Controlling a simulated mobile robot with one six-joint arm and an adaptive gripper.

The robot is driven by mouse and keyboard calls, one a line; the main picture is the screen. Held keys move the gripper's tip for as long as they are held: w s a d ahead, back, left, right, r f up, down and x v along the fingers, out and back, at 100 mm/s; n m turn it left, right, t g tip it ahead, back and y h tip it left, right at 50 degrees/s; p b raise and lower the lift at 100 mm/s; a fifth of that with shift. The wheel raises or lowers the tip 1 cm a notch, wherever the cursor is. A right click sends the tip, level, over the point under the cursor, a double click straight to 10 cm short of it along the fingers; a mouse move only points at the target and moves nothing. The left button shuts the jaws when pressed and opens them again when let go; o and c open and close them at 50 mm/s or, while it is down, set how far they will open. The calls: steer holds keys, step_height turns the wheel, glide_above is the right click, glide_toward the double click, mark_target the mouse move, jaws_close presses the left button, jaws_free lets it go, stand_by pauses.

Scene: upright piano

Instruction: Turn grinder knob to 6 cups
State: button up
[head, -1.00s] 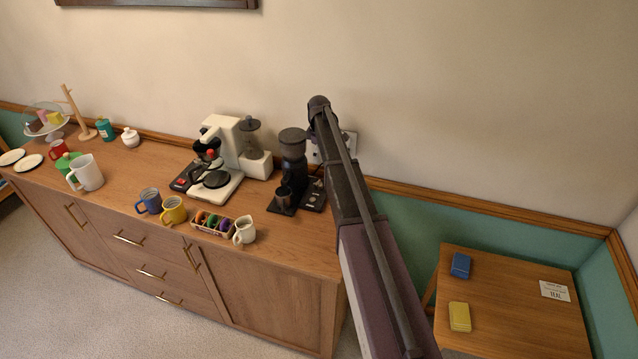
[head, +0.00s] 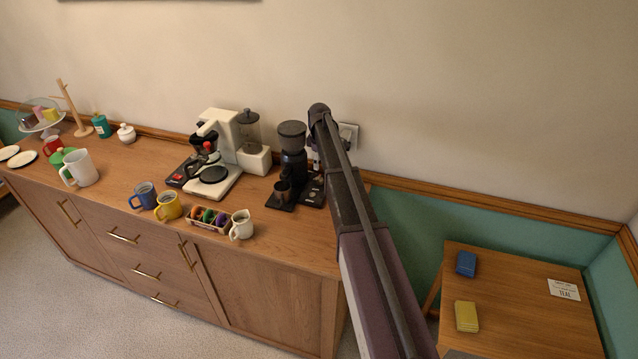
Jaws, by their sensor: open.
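A black coffee grinder (head: 292,160) stands near the right end of the wooden sideboard, with a round hopper on top and a dark cup at its front. Its base has a small panel (head: 315,190) with light marks on the right side; the knob and its setting are too small to read. My arm rises from the bottom right and bends at an elbow just right of the grinder's top, close to it in the picture. My gripper is not visible; the arm may hide it.
A white coffee machine (head: 222,150) with a grey canister stands left of the grinder. Mugs, a rack of coloured items (head: 209,218) and a cream jug (head: 241,225) line the front edge. A wall outlet (head: 349,136) is behind my arm. A low table (head: 520,310) stands right.

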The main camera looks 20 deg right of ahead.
mark_target(319, 177)
steer(key=shift+f+b, duration=3.6)
steer(key=shift+f, duration=0.3)
jaws_close()
